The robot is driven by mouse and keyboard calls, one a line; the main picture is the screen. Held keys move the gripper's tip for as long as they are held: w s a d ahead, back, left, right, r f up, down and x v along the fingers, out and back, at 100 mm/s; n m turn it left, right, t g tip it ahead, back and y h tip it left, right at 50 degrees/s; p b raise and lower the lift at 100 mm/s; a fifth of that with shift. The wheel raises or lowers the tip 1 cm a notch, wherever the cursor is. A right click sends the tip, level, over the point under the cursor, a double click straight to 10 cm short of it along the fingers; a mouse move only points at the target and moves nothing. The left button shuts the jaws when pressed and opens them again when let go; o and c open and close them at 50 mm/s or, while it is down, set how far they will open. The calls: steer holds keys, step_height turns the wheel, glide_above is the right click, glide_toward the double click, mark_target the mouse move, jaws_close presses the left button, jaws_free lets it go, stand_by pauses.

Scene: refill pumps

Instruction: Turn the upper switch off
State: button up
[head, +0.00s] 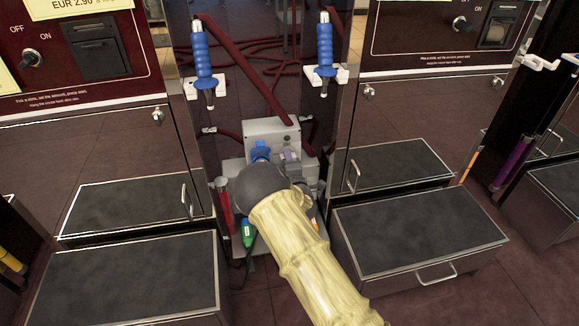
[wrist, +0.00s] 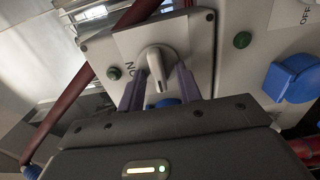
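In the wrist view, a pale switch knob (wrist: 157,72) with a raised lever stands on a light grey box (wrist: 200,45), beside a label reading ON. My gripper (wrist: 163,75) has its two purple fingers on either side of the lever, appearing open; I cannot tell whether they touch it. In the head view, the grey box (head: 262,130) sits low between the two pump cabinets.
Blue-handled nozzles (head: 202,55) (head: 324,45) hang above on both sides. Dark red hoses (head: 250,75) run behind and beside the box. Wide step-like drawers (head: 130,275) (head: 420,230) flank the narrow gap. A blue part (wrist: 293,80) sits right of the gripper.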

steer(key=p+v, duration=0.5)
steer(key=v, duration=1.2)
steer(key=shift+s+p, duration=0.2)
steer(key=shift+p, duration=0.1)
steer(key=shift+r, duration=0.1)
steer(key=d+r+m+g+h+p, duration=0.2)
steer(key=d+r+m+g+h, duration=0.45)
steer(key=d+m, duration=0.55)
steer(key=s+d+r+m+g+y+p, duration=0.1)
steer(key=s+d+r+m+g, duration=0.1)
steer(key=s+r+m+g, duration=0.45)
steer(key=s+d+r+m+g+y+p, duration=0.1)
steer(key=s+d+r+m+g+p, duration=0.15)
steer(key=s+r, duration=0.8)
steer(key=s+r+p, duration=0.1)
steer(key=r+p, duration=1.6)
steer(key=p, duration=0.1)
steer(key=s+r+p, duration=0.2)
steer(key=r+p, duration=1.5)
steer(key=p, duration=0.2)
steer(key=shift+s+t, duration=0.35)
